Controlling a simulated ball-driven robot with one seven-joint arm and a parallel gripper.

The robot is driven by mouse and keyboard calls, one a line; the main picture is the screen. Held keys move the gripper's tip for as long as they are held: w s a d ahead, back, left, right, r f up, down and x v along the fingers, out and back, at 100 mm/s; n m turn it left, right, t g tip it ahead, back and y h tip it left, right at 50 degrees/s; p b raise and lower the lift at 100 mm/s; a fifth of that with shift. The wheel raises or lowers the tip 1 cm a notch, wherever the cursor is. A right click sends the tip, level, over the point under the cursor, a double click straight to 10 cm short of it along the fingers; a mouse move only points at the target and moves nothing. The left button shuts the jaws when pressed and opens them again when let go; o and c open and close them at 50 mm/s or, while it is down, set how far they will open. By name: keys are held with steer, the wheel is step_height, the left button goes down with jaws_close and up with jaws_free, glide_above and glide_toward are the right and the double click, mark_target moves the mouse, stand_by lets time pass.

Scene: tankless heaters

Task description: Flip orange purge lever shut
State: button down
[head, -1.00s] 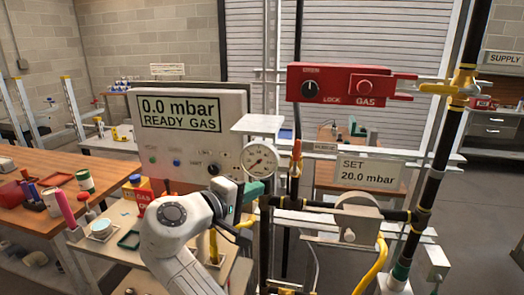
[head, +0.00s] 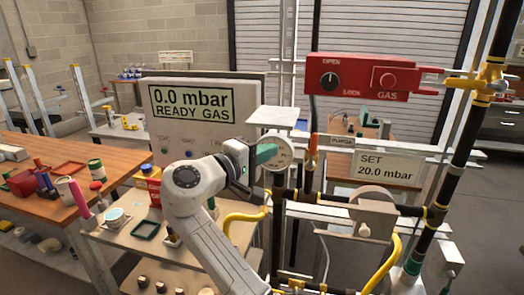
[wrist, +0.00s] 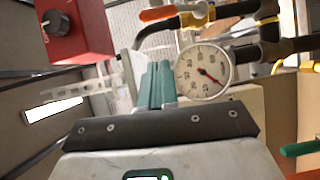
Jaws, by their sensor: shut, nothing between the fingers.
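The orange purge lever (head: 312,150) stands upright on the dark pipework beside the PURGE label (head: 341,141). In the wrist view the lever (wrist: 157,14) lies at the top, beyond the fingertips. My gripper (head: 272,152) has teal fingers and is shut and empty. In the head view it points right, left of the lever, with a visible gap between them. Its fingers (wrist: 159,80) show side by side in the wrist view. The round pressure gauge (head: 284,152) is partly hidden behind the fingers in the head view. The control panel (head: 205,105) reads 0.0 mbar READY GAS.
A red gas box (head: 358,78) hangs above right, near a yellow valve (head: 488,78). A pale plate (head: 276,116) sits just above my gripper. Yellow hoses and black pipes lie below and right. A SET 20.0 mbar sign (head: 388,166) stands right of the lever.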

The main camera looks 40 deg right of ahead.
mark_target(312, 152)
steer(key=s+d+p, duration=0.1)
steer(key=d+p, duration=0.2)
steer(key=d, duration=0.5)
steer(key=shift+s+d+f, duration=0.15)
steer(key=shift+s+d, duration=0.2)
steer(key=shift+d, duration=0.05)
